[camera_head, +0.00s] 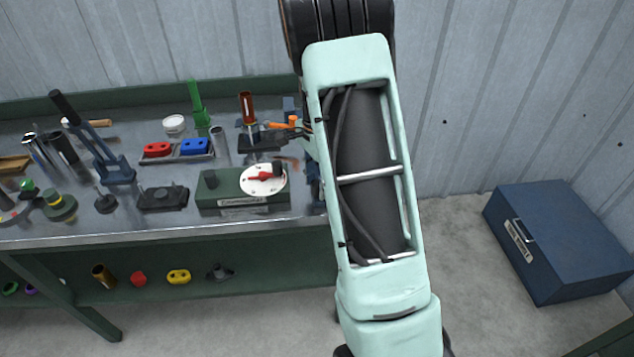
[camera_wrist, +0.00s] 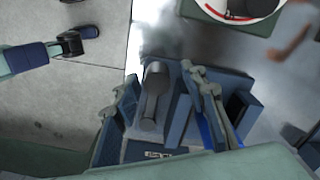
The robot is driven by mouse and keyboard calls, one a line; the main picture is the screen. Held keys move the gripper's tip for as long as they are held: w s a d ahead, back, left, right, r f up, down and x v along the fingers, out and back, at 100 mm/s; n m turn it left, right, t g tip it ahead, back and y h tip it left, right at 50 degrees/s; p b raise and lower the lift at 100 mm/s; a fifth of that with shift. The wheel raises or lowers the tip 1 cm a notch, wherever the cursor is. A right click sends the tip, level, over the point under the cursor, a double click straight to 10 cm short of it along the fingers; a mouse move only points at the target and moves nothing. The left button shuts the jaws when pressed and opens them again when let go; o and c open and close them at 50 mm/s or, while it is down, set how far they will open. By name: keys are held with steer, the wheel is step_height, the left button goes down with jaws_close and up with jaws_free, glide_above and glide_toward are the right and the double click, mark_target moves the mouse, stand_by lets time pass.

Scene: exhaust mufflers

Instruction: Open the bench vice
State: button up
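I cannot make out the bench vice for certain. Blue parts (camera_head: 289,106) with an orange handle (camera_head: 283,125) stand at the right back of the bench, partly covered by my pale green arm, and may belong to it. A flat black piece (camera_head: 262,142) lies just in front of the handle.
The bench (camera_head: 150,233) is crowded with tools. A green box with a white dial (camera_head: 263,180) stands near its front right, and a red-brown cylinder (camera_head: 247,106) stands behind. A blue chest (camera_head: 560,240) is on the floor at right. Floor between bench and chest looks clear.

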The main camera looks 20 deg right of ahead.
step_height(320, 180, up, 12)
stand_by(0.6)
stand_by(0.4)
